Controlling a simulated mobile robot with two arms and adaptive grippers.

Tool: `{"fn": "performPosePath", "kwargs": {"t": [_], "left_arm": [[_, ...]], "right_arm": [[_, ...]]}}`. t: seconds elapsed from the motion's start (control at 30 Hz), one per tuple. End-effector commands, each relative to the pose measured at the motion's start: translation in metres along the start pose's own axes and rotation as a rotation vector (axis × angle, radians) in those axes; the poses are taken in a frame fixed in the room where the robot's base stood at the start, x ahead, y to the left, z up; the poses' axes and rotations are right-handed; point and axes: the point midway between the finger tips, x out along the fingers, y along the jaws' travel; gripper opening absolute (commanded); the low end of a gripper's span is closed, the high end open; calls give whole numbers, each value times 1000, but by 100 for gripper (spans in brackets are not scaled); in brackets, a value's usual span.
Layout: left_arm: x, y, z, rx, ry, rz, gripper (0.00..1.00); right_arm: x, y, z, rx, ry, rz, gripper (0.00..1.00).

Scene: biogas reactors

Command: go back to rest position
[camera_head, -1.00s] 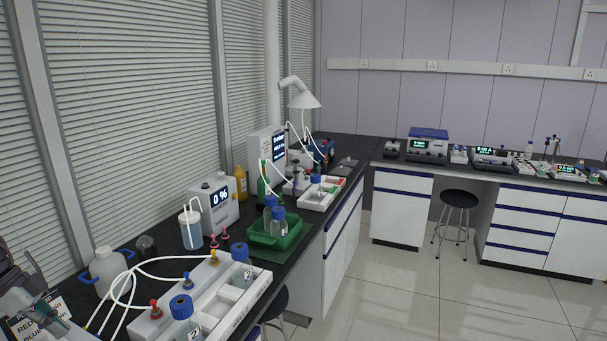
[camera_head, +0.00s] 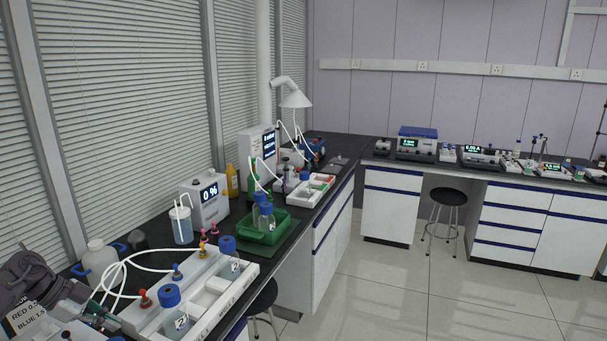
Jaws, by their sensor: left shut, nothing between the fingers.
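My left arm comes in at the bottom left corner. Its gripper (camera_head: 98,314) is shut and empty, low in the corner beside the left end of the white reactor rack (camera_head: 213,313). The rack holds bottles with blue caps, one of them (camera_head: 169,295) at the near end and another (camera_head: 227,245) at the far end. White tubes run over the rack from red, blue and yellow fittings. My gripper appears apart from the bottles. My right gripper is not in view.
A white jug (camera_head: 97,262) stands behind my gripper. A lettered sign (camera_head: 24,318) is near my arm. Further along the black bench are a 0 % display box (camera_head: 207,200), a green tray (camera_head: 282,232) with bottles and a white tray (camera_head: 311,192). Stools (camera_head: 447,197) stand by the benches; the floor is open.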

Motion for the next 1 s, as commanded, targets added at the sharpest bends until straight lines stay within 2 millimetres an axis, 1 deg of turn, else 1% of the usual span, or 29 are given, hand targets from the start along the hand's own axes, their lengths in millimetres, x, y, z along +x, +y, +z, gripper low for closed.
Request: {"fn": "performPosePath", "kwargs": {"t": [0.03, 0.07, 0.17, 0.2, 0.27, 0.3, 0.33, 0.4, 0.5, 0.53, 0.6, 0.63, 0.67, 0.77, 0.8, 0.87, 0.9, 0.97, 1.0], "left_arm": [[16, -2, -12, 38, 33, -21, 0], [25, -4, -19, 61, 53, -39, 0], [57, -10, -49, 145, 140, -117, 0], [73, -11, -66, 181, 188, -158, 0], [100, -11, -98, 235, 279, -243, 0], [116, -9, -123, 260, 349, -319, 0], [125, -7, -141, 272, 400, -379, 0], [139, -3, -177, 263, 502, -529, 0], [145, 7, -209, 175, 593, -740, 0], [144, 10, -214, 134, 607, -800, 0], [142, 20, -216, 13, 611, -927, 0], [141, 26, -214, -48, 601, -973, 0], [140, 32, -210, -111, 583, -1015, 0], [140, 60, -184, -340, 478, -1109, 0], [142, 76, -170, -437, 419, -1123, 0], [146, 104, -149, -576, 314, -1119, 0], [149, 127, -135, -666, 239, -1099, 0], [154, 162, -116, -781, 125, -1049, 0], [157, 186, -107, -843, 57, -1006, 0]], "right_arm": [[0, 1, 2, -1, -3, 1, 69], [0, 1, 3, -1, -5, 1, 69], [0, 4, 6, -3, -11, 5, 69], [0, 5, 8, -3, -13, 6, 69], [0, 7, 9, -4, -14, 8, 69], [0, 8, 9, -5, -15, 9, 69], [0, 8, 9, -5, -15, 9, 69], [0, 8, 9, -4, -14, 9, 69], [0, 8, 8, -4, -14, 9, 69], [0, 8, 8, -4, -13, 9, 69], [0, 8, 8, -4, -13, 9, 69], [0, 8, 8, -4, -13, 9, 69], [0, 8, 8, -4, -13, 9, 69], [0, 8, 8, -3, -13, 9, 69], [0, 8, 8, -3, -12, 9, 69], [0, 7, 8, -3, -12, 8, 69], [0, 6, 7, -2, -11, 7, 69], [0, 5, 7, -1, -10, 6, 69], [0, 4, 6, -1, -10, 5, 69]]}}
